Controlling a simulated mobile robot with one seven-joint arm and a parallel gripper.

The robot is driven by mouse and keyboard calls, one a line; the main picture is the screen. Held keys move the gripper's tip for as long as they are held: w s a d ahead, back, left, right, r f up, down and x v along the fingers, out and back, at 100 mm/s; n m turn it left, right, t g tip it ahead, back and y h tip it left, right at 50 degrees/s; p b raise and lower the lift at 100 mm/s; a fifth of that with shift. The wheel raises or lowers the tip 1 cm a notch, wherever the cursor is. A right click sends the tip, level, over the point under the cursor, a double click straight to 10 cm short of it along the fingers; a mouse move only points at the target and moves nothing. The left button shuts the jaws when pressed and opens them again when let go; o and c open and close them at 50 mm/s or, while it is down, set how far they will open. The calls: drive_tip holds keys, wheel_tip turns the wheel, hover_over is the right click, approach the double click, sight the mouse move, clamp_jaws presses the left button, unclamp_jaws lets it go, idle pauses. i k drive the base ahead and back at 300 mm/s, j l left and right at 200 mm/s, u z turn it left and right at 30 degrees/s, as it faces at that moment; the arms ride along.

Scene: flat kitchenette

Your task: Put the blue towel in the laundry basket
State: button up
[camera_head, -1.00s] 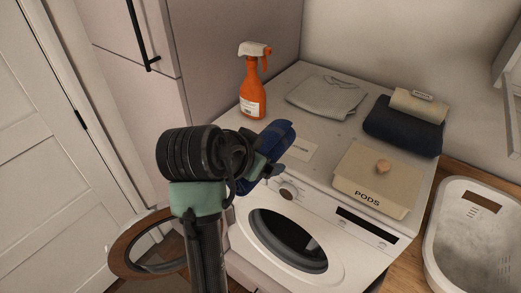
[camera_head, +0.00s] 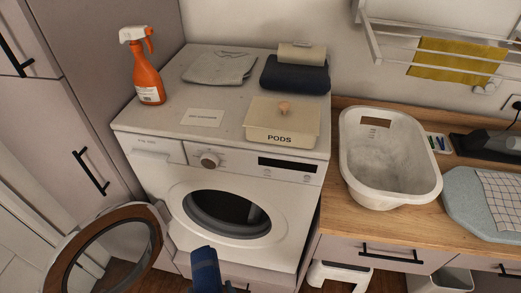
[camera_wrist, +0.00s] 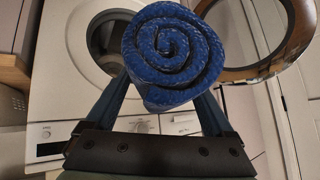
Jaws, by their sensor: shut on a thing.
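The blue towel (camera_wrist: 172,55) is rolled up, its spiral end facing the wrist camera. My gripper (camera_wrist: 165,95) is shut on it, with a finger at each side of the roll. In the head view the towel (camera_head: 206,270) shows at the bottom edge, in front of the washing machine and below its door opening. Most of my arm is out of that view. The white laundry basket (camera_head: 350,170) stands on the wooden counter to the right of the machine, and it looks empty. The towel is well apart from the basket, lower and to the left.
The washing machine (camera_head: 160,160) has its round door (camera_head: 145,240) swung open to the left. On top are an orange spray bottle (camera_head: 148,80), a grey cloth (camera_head: 220,68), a dark folded towel (camera_head: 295,76) and a PODS box (camera_head: 282,125). A drying rack (camera_head: 390,50) hangs above the counter.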

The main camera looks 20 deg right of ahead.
sight(370, 170)
drive_tip(key=k+z, duration=0.15)
drive_tip(key=z, duration=0.95)
